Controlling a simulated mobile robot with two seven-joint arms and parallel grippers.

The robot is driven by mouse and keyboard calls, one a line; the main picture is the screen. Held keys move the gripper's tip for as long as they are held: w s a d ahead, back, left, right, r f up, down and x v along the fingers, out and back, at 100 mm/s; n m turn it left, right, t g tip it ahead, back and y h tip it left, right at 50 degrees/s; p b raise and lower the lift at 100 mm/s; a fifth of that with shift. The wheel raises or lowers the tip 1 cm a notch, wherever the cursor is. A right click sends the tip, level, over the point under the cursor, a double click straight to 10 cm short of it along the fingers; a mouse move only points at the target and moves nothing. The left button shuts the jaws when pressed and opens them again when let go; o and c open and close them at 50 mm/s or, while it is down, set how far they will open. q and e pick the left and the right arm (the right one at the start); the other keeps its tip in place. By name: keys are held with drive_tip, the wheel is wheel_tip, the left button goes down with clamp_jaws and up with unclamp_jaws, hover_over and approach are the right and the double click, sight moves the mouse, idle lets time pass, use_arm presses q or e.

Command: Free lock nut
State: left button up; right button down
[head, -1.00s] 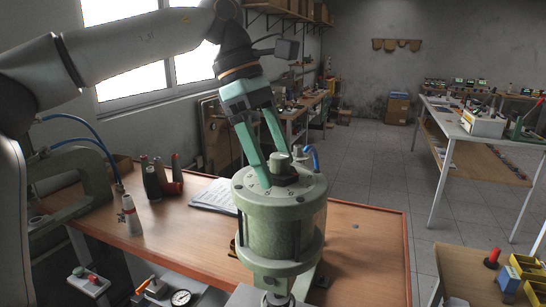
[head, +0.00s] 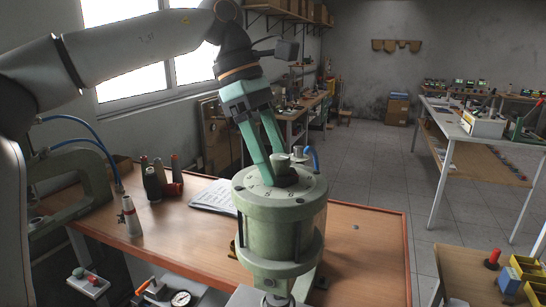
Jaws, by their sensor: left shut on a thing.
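A pale green cylindrical pneumatic unit (head: 273,225) stands upright at the front of the wooden bench. A short grey-green knob (head: 282,163) rises from its round top plate, with a dark collar, which I take to be the lock nut (head: 288,180), around its base. My left gripper (head: 276,167) reaches down from above with its two teal fingers at the knob and collar. It is shut on the lock nut; the exact contact is partly hidden by the near finger. My right gripper is not in view.
A blue hose fitting (head: 312,156) stands up behind the knob on the top plate. A green C-shaped frame (head: 75,170) stands at far left. The bench right of the unit (head: 365,255) is mostly clear.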

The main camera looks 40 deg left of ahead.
use_arm(q)
drive_tip(key=shift+n, duration=0.4)
drive_tip(key=shift+s+n+t+y, duration=0.15)
drive_tip(key=shift+n+t+y, duration=0.15)
drive_tip(key=shift+n+t, duration=0.5)
drive_tip(key=n, duration=0.2)
drive_tip(key=n+b, duration=0.1)
drive_tip(key=n, duration=0.1)
drive_tip(key=shift+s+d+t+y, duration=0.15)
drive_tip(key=shift+t+y, duration=0.15)
drive_tip(key=shift+y, duration=0.1)
drive_tip(key=n, duration=0.2)
drive_tip(key=n+t+y+b, duration=0.1)
drive_tip(key=n, duration=0.2)
drive_tip(key=shift+s+d+y, duration=0.1)
drive_tip(key=shift+d+y, duration=0.1)
drive_tip(key=shift+y, duration=0.1)
drive_tip(key=shift+r+n, duration=0.1)
drive_tip(key=shift+n, duration=0.3)
drive_tip(key=o, duration=1.4)
drive_tip(key=p+v, duration=0.1)
drive_tip(key=v, duration=1.1)
drive_tip(key=shift+s+r+p, duration=0.15)
drive_tip(key=shift+r+p, duration=0.05)
drive_tip(key=shift+p, duration=0.1)
drive_tip(key=shift+d, duration=0.1)
